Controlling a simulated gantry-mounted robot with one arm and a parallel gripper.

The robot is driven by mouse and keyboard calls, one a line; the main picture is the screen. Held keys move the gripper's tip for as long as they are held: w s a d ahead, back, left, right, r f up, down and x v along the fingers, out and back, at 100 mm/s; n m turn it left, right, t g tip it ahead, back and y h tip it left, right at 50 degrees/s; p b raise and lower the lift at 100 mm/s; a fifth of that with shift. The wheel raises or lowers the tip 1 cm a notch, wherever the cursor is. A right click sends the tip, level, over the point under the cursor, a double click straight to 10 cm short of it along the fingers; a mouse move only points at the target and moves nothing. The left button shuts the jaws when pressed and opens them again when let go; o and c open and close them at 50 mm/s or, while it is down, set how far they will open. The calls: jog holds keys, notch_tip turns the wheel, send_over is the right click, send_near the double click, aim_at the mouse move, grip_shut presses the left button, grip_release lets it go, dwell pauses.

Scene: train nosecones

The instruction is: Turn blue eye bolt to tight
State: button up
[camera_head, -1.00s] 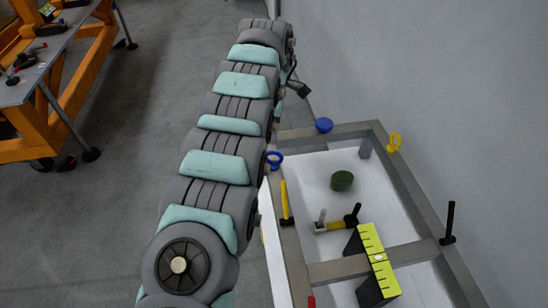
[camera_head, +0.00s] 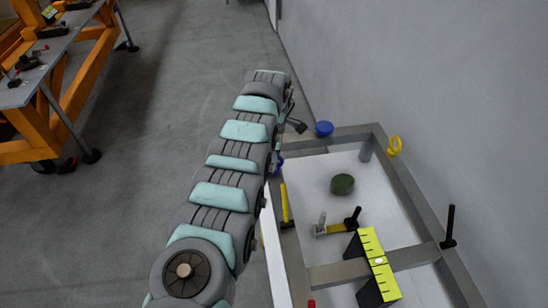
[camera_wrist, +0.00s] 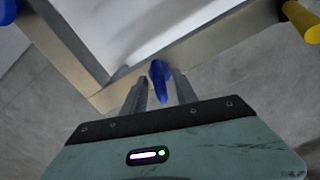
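My gripper (camera_wrist: 162,76) is open, with one finger on each side of the bolt. Narrow gaps seem to remain between the fingers and the bolt; contact is not clear. In the head view the eye bolt (camera_head: 277,164) is mostly hidden behind my arm, with only some blue showing at the frame's left rail.
The grey frame (camera_head: 350,131) also carries a blue knob (camera_head: 324,128), a yellow eye bolt (camera_head: 394,146) and a black-handled tool (camera_head: 450,225). A yellow handle (camera_head: 285,203) lies near the bolt. A hammer (camera_head: 338,228), green object (camera_head: 343,184) and yellow-topped block (camera_head: 373,258) sit inside.

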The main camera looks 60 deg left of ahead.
jog(key=shift+c, duration=0.5)
grip_shut()
jog(key=shift+r, duration=0.1)
jog(key=shift+m+p, duration=1.1)
jog(key=shift+m, duration=1.8)
jog(key=m+b, duration=0.1)
jog(key=m, duration=0.1)
jog(key=m+b, duration=0.1)
jog(key=m, duration=0.1)
jog(key=shift+w+f, duration=0.1)
jog(key=shift+f, duration=0.1)
jog(key=shift+r+m+b, duration=0.1)
jog(key=shift+m+b, duration=0.95)
jog(key=shift+m, duration=1.35)
